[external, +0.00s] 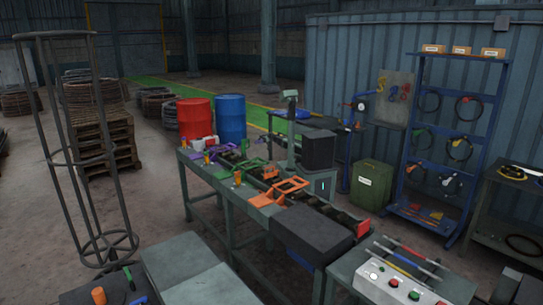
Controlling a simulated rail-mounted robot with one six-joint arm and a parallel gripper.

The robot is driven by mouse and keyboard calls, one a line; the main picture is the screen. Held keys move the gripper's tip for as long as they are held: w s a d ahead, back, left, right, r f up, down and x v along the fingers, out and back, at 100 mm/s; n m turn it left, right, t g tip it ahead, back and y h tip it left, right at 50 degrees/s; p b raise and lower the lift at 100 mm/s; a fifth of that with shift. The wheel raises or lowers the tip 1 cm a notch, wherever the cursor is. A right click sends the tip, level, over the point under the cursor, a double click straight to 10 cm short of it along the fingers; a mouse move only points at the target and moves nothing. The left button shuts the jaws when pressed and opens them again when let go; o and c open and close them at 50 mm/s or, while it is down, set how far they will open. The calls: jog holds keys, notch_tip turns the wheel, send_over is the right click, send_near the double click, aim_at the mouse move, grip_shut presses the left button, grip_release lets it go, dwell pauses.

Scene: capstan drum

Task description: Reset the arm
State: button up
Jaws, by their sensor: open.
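I cannot make out my arm or my gripper anywhere in the external view. A long grey workbench (222,205) runs from the middle left toward the front right. A row of dark fixtures lies along its top, with a purple frame (250,166), a green plate (219,180) and an orange frame (291,186) among them. A dark grey box (312,236) sits at the bench's near end. No capstan drum can be told apart for sure.
A tall wire cage (75,150) stands at the left. A control box (395,287) with coloured buttons is at the front right. Red (194,118) and blue (231,119) barrels stand behind the bench. A blue rack (447,150) stands right. Open floor lies left of the bench.

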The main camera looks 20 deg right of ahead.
jog(key=w+d+f+m+t+h, duration=0.2)
jog(key=d+f+m+t+h, duration=0.4)
jog(key=d+f+m+h, duration=0.5)
jog(key=d+f+m+t+h, duration=0.1)
jog(key=d+f+m+h, duration=0.1)
jog(key=d+m, duration=0.5)
jog(key=d+f+m+t+h, duration=0.1)
jog(key=d+f+m+h, duration=0.15)
jog(key=d, duration=0.85)
notch_tip(320, 180, up, 17)
jog(key=p, duration=1.8)
notch_tip(320, 180, down, 30)
jog(key=b, duration=3)
jog(key=shift+w+a+r, duration=0.15)
jog(key=shift+w+r, duration=0.1)
jog(key=shift+w, duration=0.1)
jog(key=shift+y, duration=0.25)
